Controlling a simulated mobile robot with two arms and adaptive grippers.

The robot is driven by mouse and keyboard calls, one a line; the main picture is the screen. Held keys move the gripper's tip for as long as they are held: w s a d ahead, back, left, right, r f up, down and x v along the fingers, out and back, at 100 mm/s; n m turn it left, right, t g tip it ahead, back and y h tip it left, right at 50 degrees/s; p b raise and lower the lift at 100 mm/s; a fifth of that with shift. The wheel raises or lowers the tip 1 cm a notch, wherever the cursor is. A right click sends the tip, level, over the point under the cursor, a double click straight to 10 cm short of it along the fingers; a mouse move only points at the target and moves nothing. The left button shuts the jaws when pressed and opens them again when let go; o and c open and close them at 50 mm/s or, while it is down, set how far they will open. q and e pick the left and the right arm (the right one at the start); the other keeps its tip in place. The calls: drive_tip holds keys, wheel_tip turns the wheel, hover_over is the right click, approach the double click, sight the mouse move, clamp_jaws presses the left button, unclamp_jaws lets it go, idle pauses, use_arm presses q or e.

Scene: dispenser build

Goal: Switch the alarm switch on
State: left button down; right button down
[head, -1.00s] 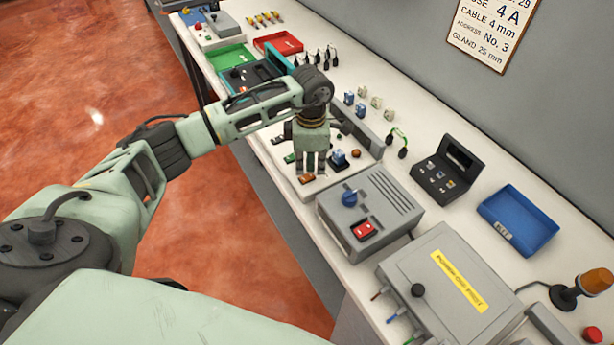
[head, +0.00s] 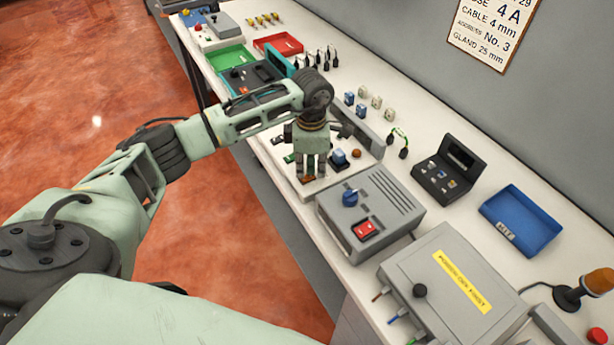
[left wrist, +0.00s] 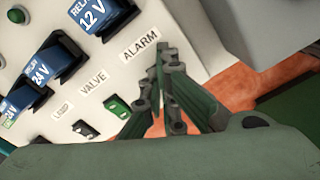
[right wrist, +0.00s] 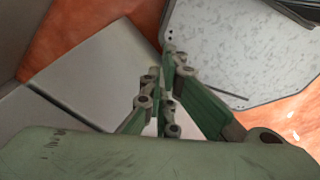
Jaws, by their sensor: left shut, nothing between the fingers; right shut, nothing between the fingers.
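The switch panel (head: 340,180) is on the bench, with a row of small switches along its front edge. In the left wrist view the ALARM label (left wrist: 141,41) is readable, and the fingers hide the switch beside it. In the head view a sliver of the orange alarm switch (head: 308,181) shows at the fingertips. My left gripper (head: 309,174) is shut and empty, pointing down over that switch; I cannot tell whether it touches. Its tips also show in the left wrist view (left wrist: 163,50). My right gripper (right wrist: 168,52) is shut and empty, away from the panel.
The green valve switch (left wrist: 117,106) and dark lamp switch (left wrist: 85,130) sit close beside the fingers. Blue relays (left wrist: 58,60) stand behind them. A grey box with a blue knob and red rocker (head: 370,215) stands just right of the panel.

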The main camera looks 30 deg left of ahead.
use_arm(q)
drive_tip(key=shift+s+f, duration=0.1)
drive_tip(key=shift+r+p, duration=0.5)
drive_tip(key=shift+r, duration=0.25)
drive_tip(key=shift+r+p, duration=1.4)
drive_tip(key=shift+r, duration=1.35)
drive_tip(key=shift+f, duration=0.15)
